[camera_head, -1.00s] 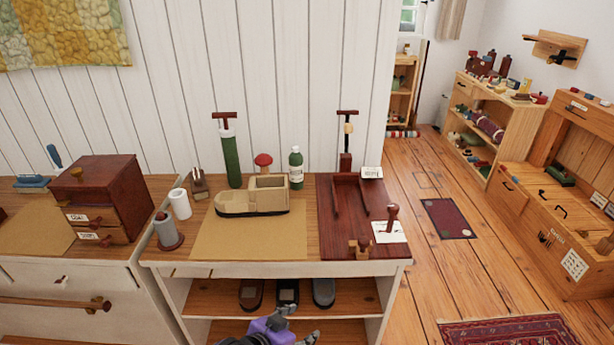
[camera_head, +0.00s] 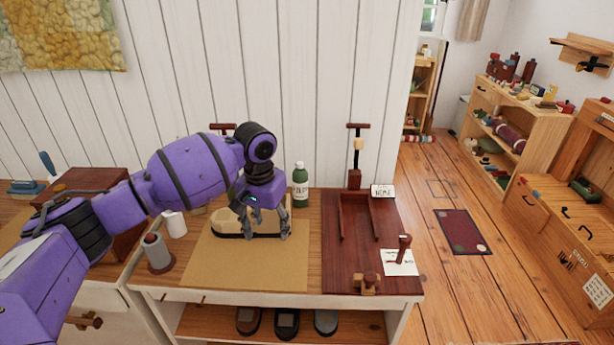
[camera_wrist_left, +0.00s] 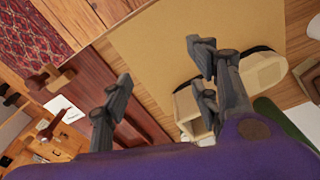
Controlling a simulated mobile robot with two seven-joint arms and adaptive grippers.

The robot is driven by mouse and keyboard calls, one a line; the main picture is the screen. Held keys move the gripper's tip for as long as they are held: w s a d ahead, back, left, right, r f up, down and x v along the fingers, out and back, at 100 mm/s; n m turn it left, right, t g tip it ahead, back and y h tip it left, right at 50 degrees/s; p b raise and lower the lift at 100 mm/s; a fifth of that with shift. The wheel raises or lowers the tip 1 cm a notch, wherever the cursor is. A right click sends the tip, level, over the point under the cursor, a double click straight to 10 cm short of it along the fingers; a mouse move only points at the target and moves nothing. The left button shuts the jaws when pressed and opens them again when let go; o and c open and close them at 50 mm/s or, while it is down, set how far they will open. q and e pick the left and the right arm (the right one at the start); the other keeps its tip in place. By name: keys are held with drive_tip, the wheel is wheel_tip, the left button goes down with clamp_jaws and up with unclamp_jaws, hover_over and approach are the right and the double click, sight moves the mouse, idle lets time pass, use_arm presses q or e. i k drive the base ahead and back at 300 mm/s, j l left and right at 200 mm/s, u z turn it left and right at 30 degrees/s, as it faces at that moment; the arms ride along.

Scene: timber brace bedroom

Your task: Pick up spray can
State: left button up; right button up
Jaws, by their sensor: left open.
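A green bottle-shaped can (camera_head: 300,187) with a pale label and a narrow top stands upright at the back of the bench; it looks most like the spray can. My left gripper (camera_head: 265,235) is open and empty above the tan mat, in front and to the left of the green can and apart from it. My right gripper is not in view.
A white cup (camera_head: 173,224) and a grey cylinder on a red base (camera_head: 160,256) stand left of the tan mat (camera_head: 250,272). A dark red tray (camera_head: 370,222) with a tall handled post behind it fills the right side. The mat's front is clear.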

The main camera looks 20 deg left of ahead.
sight(301, 178)
drive_tip(key=i, duration=1.05)
